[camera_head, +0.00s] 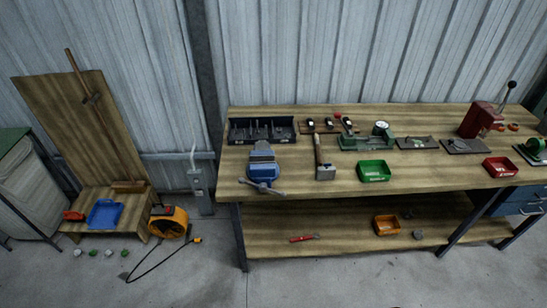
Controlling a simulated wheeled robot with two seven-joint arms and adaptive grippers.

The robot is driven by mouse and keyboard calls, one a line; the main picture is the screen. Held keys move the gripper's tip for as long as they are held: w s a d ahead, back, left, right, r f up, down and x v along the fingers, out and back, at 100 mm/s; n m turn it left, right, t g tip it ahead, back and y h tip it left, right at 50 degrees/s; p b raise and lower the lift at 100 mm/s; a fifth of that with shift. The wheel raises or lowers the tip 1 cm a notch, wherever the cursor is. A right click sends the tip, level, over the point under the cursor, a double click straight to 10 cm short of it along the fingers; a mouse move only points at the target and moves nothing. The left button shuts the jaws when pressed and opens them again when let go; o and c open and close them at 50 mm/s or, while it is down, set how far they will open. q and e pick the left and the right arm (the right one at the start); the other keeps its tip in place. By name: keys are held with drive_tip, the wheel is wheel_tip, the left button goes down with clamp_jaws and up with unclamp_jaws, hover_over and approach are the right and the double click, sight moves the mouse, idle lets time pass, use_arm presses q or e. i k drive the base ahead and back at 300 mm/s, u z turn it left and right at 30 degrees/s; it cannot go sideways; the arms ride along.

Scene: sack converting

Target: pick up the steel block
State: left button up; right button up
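I cannot single out the steel block with certainty at this size. A small grey metal piece (417,235) lies on the bench's lower shelf, right of an orange bin (386,225). A grey block-like metal head (325,173) sits at the front of the bench top, with a wooden handle (318,149) running back from it, so it looks like a hammer. Neither of my grippers shows in the head view.
The wooden workbench (430,180) carries a blue vise (263,166), a black tool tray (262,130), a green bin (374,171), a red bin (499,167) and a red press (481,119). An orange fan (168,222) with a cable stands left. The floor in front is clear.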

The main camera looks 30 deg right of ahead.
sight(323, 173)
drive_tip(key=u, duration=0.1)
drive_tip(key=i, duration=1)
drive_tip(key=z, duration=0.15)
